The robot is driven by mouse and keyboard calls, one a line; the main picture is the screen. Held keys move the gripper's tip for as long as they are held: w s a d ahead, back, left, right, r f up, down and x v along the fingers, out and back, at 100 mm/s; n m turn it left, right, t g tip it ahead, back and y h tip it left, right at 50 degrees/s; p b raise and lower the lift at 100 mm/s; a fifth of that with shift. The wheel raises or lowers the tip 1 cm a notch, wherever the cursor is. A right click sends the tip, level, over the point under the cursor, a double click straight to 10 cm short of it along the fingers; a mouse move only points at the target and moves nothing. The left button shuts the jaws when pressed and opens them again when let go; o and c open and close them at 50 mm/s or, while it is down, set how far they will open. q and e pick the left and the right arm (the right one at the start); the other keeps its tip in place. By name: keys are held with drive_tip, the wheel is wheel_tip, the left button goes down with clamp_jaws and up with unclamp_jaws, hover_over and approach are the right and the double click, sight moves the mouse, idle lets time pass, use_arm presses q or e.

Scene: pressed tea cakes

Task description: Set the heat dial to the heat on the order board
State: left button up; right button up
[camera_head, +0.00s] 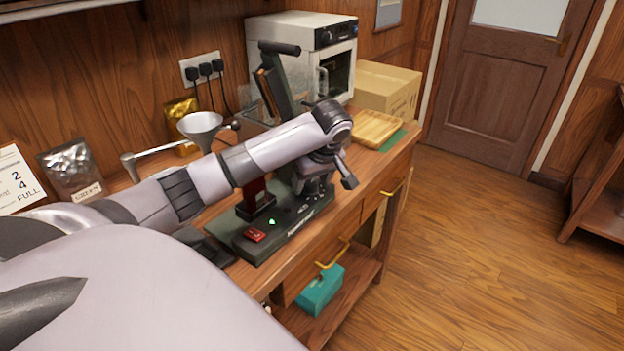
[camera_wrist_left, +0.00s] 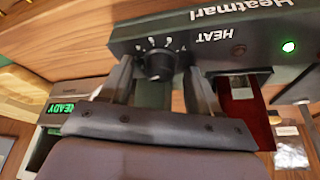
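The heat dial (camera_wrist_left: 157,62) is a black round knob on the dark panel of the press (camera_head: 262,240), beside the word HEAT and a ring of small numbers. Its pointer setting is too blurred to read. In the wrist view my left gripper (camera_wrist_left: 158,85) is open, with one finger on each side of the dial; I cannot tell whether they touch it. In the head view the left gripper (camera_head: 325,183) is over the press base and hides the dial. The order board (camera_head: 17,180) at the left edge is partly cut off; 2, 4 and FULL show. My right gripper is out of view.
A red switch (camera_head: 255,235) and a green light (camera_head: 272,222) are on the press base. The press lever (camera_head: 277,85) stands up behind my arm. A funnel (camera_head: 200,125), an oven (camera_head: 300,45), a wooden tray (camera_head: 377,128) and a carton (camera_head: 388,88) are nearby.

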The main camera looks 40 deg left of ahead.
use_arm(q)
drive_tip(key=c, duration=0.9)
drive_tip(key=shift+m, duration=0.4)
drive_tip(key=m+t, duration=0.1)
drive_tip(key=m, duration=0.1)
drive_tip(key=shift+s+a+m+h, duration=0.1)
drive_tip(key=shift+m+h, duration=0.3)
drive_tip(key=m+t+h, duration=0.1)
drive_tip(key=m, duration=0.2)
drive_tip(key=shift+s+m, duration=0.1)
drive_tip(key=shift+m, duration=0.3)
drive_tip(key=m+h, duration=0.1)
drive_tip(key=m, duration=0.2)
drive_tip(key=m+t+h, duration=0.1)
drive_tip(key=m, duration=0.2)
drive_tip(key=shift+a, duration=0.2)
drive_tip(key=shift+m+h, duration=0.3)
drive_tip(key=o, duration=1)
